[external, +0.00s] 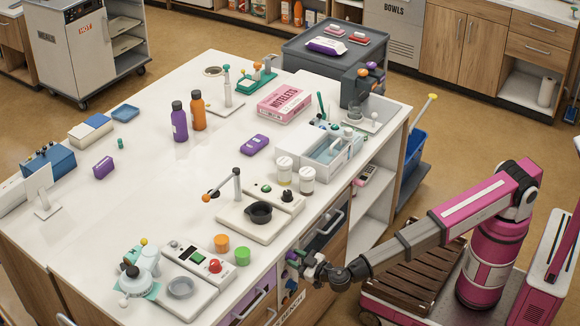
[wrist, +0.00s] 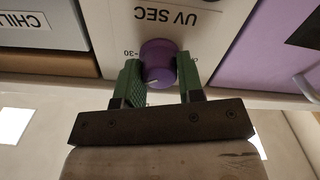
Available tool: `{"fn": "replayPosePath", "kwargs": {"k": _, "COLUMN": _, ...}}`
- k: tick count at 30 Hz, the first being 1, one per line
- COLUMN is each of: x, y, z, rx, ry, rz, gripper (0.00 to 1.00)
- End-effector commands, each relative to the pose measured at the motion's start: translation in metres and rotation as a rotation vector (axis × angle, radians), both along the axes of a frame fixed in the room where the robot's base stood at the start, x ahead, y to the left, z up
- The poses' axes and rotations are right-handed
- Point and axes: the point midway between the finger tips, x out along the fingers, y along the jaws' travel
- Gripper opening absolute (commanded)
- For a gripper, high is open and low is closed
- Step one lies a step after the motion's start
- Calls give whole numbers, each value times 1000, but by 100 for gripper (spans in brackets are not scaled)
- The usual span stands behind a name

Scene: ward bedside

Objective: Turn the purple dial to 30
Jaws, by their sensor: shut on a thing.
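The purple dial (wrist: 158,60) sits on a pale panel of the bench front in the wrist view. The panel's "UV SEC" label (wrist: 165,14) appears upside down above it. My gripper (wrist: 160,70) has its two green fingers on the left and right sides of the dial, shut on it. A "30" mark (wrist: 131,53) is beside the dial's upper left, partly close to the left finger. A small pale line shows at the dial's lower left edge. In the external view, my gripper (external: 299,258) is at the bench's front face, and the dial is mostly hidden there.
A purple drawer front (wrist: 260,45) with a metal handle is right of the panel. A "CHILL" label (wrist: 25,22) is at left. The white worktop (external: 150,190) above holds bottles, jars and instruments. Open floor lies behind my base.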

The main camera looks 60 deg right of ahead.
Motion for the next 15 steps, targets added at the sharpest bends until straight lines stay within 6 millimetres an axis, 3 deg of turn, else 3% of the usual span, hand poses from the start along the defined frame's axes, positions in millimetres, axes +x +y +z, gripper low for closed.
{"fn": "replayPosePath", "kwargs": {"k": 15, "x": -1, "y": -2, "z": -2, "rx": 425, "ry": 6, "rz": -3, "gripper": 11}}
